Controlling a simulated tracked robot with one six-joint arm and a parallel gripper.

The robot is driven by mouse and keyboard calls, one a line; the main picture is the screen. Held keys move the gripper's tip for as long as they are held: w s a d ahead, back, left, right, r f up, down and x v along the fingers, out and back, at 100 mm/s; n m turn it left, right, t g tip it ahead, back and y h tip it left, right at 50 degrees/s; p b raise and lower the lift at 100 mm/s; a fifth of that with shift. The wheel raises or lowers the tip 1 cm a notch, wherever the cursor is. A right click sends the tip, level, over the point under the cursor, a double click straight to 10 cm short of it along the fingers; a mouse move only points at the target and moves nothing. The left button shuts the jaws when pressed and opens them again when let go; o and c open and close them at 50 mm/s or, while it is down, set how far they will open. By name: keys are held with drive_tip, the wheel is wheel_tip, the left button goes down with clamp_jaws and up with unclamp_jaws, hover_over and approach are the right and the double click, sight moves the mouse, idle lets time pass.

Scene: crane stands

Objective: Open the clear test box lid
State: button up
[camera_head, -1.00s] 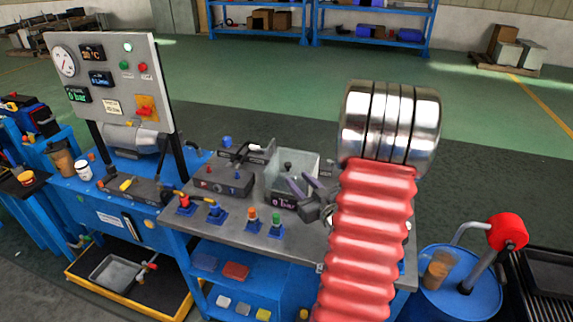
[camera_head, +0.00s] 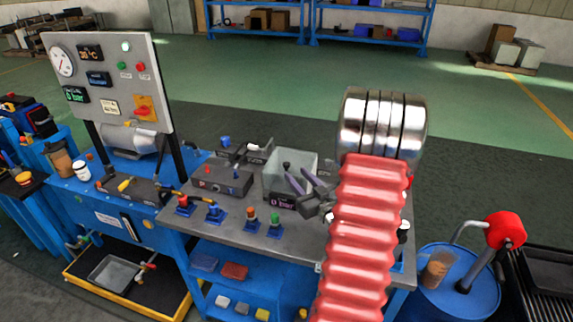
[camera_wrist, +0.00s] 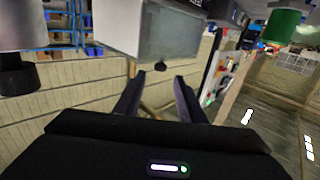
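The clear test box (camera_head: 272,181) stands on the grey bench top, with a dark knob (camera_head: 287,165) showing at its upper part. In the wrist view the box (camera_wrist: 165,38) appears at the top of the picture, and its black knob (camera_wrist: 160,67) is just ahead of the fingertips, between their lines. My gripper (camera_head: 299,177) is at the right side of the box with its two dark fingers apart. In the wrist view my gripper (camera_wrist: 156,80) has nothing between its fingers. The lid looks shut, but its edge is hard to make out.
A grey valve block (camera_head: 221,181) sits left of the box. Orange and green knobs (camera_head: 276,219) stand near the bench's front edge. A gauge panel (camera_head: 108,85) rises at the left. A blue drum (camera_head: 462,285) stands at the right.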

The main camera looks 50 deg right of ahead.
sight(288, 166)
drive_tip(key=x, duration=0.8)
drive_tip(key=shift+w, duration=0.15)
clamp_jaws()
idle(0.4)
